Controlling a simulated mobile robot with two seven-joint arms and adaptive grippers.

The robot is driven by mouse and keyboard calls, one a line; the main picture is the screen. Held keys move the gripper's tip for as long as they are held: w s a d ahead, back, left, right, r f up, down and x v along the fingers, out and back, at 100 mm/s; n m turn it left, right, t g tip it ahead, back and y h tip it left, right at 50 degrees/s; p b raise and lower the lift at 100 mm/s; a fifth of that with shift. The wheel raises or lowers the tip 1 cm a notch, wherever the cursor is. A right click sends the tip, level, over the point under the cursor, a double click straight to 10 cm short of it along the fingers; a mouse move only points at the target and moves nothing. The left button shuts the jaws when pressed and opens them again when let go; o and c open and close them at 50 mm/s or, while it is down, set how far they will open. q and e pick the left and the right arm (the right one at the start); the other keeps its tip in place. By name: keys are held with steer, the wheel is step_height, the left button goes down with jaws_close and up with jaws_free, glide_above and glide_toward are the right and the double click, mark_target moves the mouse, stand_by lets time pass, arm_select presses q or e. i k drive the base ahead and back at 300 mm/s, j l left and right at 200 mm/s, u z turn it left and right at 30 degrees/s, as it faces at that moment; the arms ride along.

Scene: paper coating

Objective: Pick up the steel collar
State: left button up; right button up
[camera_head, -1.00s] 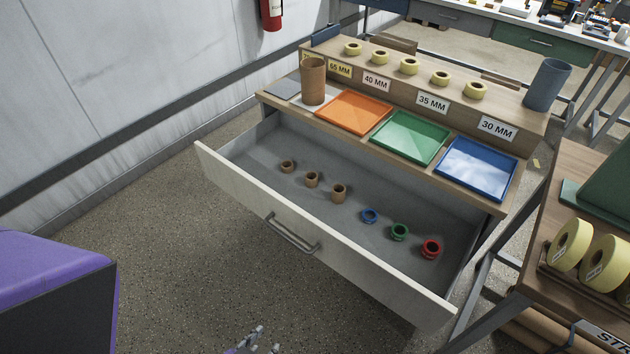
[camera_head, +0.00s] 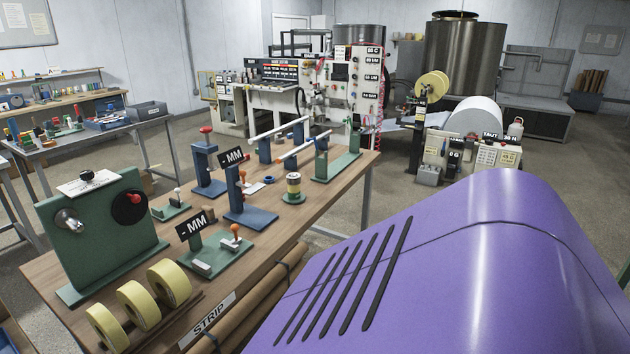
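I cannot make out a steel collar for certain in this view. On the wooden bench (camera_head: 318,196), a small blue ring (camera_head: 269,180) lies near a white patch between the blue stands. A green stand (camera_head: 105,235) carries a round silver part (camera_head: 68,221) on its left face and a black disc with a red knob on its right. A small spool-like piece (camera_head: 293,187) stands farther right. Neither of my grippers is in view.
Several yellow tape rolls (camera_head: 138,305) stand at the bench's front edge, by a STRIP label (camera_head: 212,320). Blue stands (camera_head: 247,190) and a green fixture (camera_head: 337,165) crowd the bench. Open floor (camera_head: 385,205) lies beyond it, before the coating machine (camera_head: 340,85).

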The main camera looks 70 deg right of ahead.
mark_target(293, 181)
steer(key=z, duration=2.2)
steer(key=i+l+z, duration=0.1)
steer(key=i, duration=0.35)
steer(key=l, duration=0.1)
